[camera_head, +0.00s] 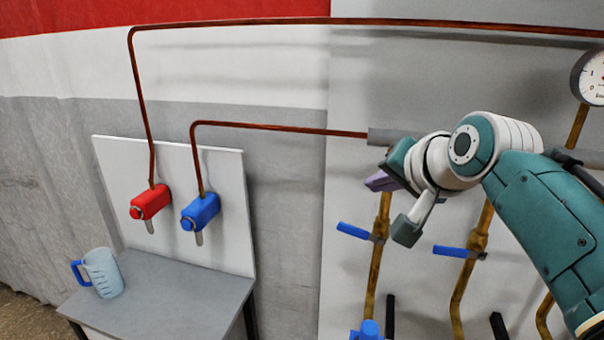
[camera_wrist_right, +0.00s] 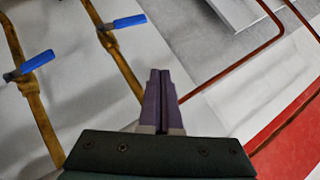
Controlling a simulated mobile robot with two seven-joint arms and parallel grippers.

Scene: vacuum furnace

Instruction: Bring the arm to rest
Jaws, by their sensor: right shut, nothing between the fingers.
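My right arm (camera_head: 540,205) comes in from the right in the head view, teal and white, raised in front of the pipe panel. My right gripper (camera_head: 380,181) has purple fingers and points left, above the blue-handled valves. In the right wrist view the gripper (camera_wrist_right: 160,74) shows its two purple fingers together, with nothing between them. The fingertips look apart from the wall and pipes. My left gripper is not in either view.
Blue valve handles (camera_head: 354,231) (camera_head: 450,251) sit on brass pipes below the gripper. A pressure gauge (camera_head: 590,77) is at upper right. A grey table (camera_head: 165,295) with a jug (camera_head: 103,273) stands at left, below a red tap (camera_head: 150,202) and a blue tap (camera_head: 201,211).

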